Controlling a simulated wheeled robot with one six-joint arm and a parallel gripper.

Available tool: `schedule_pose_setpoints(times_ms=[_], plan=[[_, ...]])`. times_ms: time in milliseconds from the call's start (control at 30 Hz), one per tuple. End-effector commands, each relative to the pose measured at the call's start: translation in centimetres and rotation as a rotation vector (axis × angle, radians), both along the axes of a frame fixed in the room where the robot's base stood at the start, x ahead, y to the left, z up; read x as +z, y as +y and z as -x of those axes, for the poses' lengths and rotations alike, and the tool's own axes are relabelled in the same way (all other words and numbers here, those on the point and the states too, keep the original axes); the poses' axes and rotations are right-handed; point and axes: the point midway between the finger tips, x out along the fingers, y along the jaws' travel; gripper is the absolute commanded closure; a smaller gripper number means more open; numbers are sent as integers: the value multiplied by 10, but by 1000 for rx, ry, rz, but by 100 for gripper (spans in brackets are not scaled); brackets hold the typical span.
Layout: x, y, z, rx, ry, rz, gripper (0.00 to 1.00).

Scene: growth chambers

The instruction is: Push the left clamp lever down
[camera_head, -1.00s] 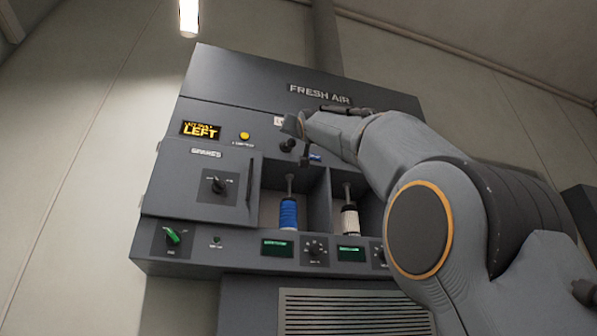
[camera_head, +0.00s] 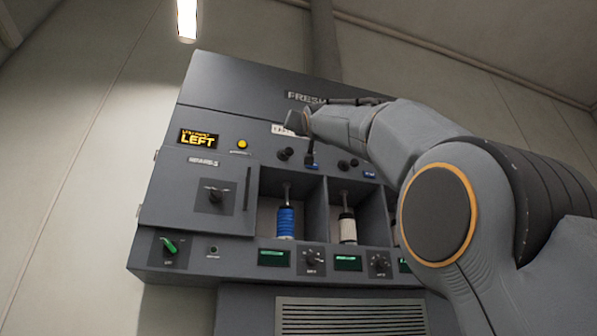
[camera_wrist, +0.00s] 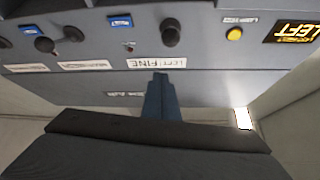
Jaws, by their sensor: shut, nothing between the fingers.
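The left clamp lever, a black knob (camera_head: 285,154), stands out from the grey panel above the left bay. In the wrist view, which shows the panel upside down, its round black end (camera_wrist: 170,32) is near the top middle. My gripper (camera_head: 310,162) hangs with its fingers down, just right of the lever in the head view. In the wrist view its narrow dark fingers (camera_wrist: 160,76) are together and empty, in front of a white label (camera_wrist: 155,62). They look apart from the lever; the depth gap is unclear.
A second black lever (camera_head: 345,165) sits to the right above another bay. A yellow button (camera_head: 242,144) and a display reading LEFT (camera_head: 198,139) are to the left.

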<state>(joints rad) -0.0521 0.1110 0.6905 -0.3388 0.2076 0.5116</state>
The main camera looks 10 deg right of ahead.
Motion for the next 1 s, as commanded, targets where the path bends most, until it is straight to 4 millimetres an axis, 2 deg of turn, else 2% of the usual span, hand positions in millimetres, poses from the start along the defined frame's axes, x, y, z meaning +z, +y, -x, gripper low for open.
schedule_pose_setpoints(times_ms=[33, 600, 800, 1000], plan=[[-10, 1, 0, 0, 1, 1, 100], [-69, 5, 26, 2, -6, 1, 100], [-84, 5, 33, 2, -6, 1, 100], [-91, 6, 36, 1, -5, 2, 100]])
